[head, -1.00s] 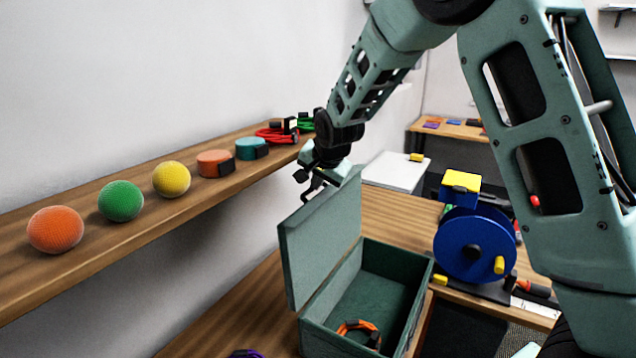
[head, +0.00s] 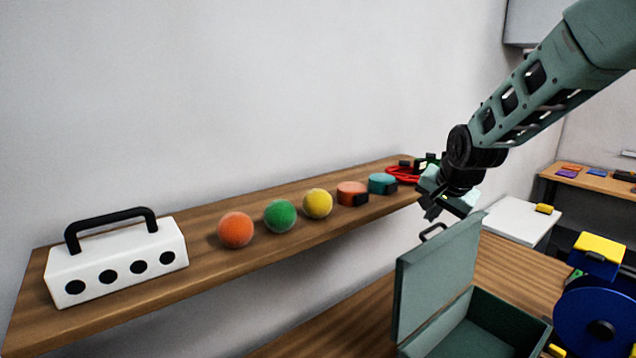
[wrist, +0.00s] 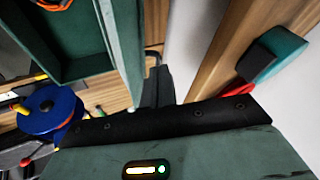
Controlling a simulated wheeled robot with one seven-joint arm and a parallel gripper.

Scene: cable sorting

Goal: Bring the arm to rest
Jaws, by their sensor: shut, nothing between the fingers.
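My gripper (head: 432,213) hangs at the end of my arm, pointing down and to the left in the head view. It is shut and empty. It is close to the right end of the wall shelf and just above and behind the raised lid of the green case (head: 428,285). In the head view I cannot tell the exact gap between gripper and lid. The case also shows at the upper left of the wrist view (wrist: 122,45), with an orange cable (wrist: 55,4) inside.
The shelf (head: 215,275) carries a white box with a black handle (head: 117,262), orange, green and yellow balls, orange and teal rolls (head: 382,183), and a red cable (head: 402,174). A blue reel (head: 590,312) and a white box (head: 517,221) stand on the right.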

